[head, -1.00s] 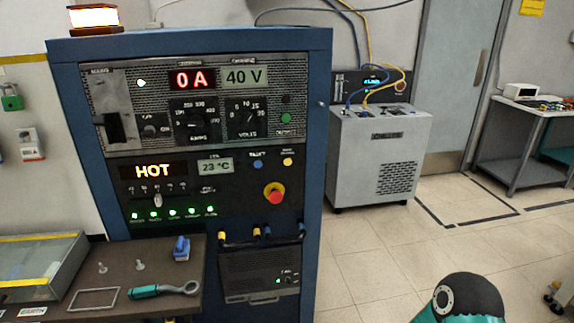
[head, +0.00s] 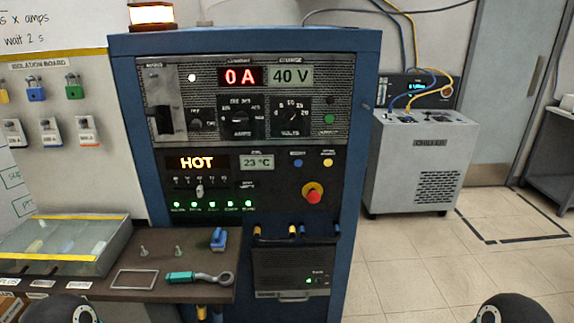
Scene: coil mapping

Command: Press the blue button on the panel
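The blue button (head: 298,163) is a small round button on the black lower panel (head: 270,190) of the blue cabinet. It sits right of the 23 °C display and left of a yellow button (head: 327,162). A red emergency knob (head: 312,193) on a yellow base is below it. Nothing covers the blue button. Dark rounded parts of my arms show at the bottom left and bottom right edges. Neither gripper's fingers are in view.
A shelf (head: 60,266) with a clear bin, a teal-handled tool (head: 200,278) and a blue clip (head: 218,239) juts out at the cabinet's lower left. Cables plug in below the panel. A grey chiller (head: 420,165) stands right. The floor at right is clear.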

